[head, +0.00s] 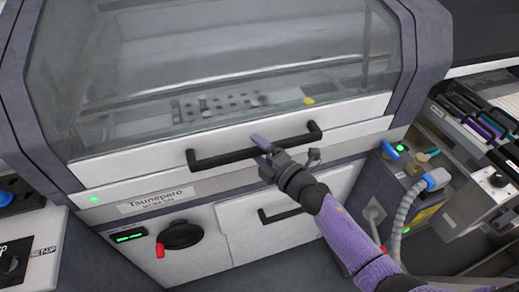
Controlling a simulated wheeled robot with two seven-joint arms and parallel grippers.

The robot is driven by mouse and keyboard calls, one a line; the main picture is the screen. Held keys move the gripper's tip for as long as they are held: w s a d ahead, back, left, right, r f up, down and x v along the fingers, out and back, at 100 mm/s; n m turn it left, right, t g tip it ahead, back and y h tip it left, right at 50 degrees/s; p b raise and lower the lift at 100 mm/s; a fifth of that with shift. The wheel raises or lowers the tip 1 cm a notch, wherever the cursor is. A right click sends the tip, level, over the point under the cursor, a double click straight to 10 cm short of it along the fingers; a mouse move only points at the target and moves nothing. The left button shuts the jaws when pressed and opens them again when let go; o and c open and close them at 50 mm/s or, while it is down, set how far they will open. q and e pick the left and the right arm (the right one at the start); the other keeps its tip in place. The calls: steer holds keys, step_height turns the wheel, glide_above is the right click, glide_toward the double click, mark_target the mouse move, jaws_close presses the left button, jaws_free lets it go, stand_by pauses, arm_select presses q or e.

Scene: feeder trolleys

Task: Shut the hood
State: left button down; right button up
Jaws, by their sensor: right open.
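The hood (130,148) is a large clear window in a white and grey frame on the front of a grey machine. A black bar handle (225,157) runs across its white lower rail. The rail lies close along the machine's front, and I see no clear gap under it. My right gripper (286,149) is open at the right half of the handle. One purple finger overlaps the bar; I cannot tell whether it touches. The other finger is just below the bar's right end. My left gripper is out of view.
Below the hood are a name label (158,200), a black rotary switch with red tip (180,236) and a white drawer front (331,205). At right, a grey hose (407,212) and a feeder trolley (470,130) stand close to my right arm.

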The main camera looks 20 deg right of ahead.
jaws_close()
stand_by(1.3)
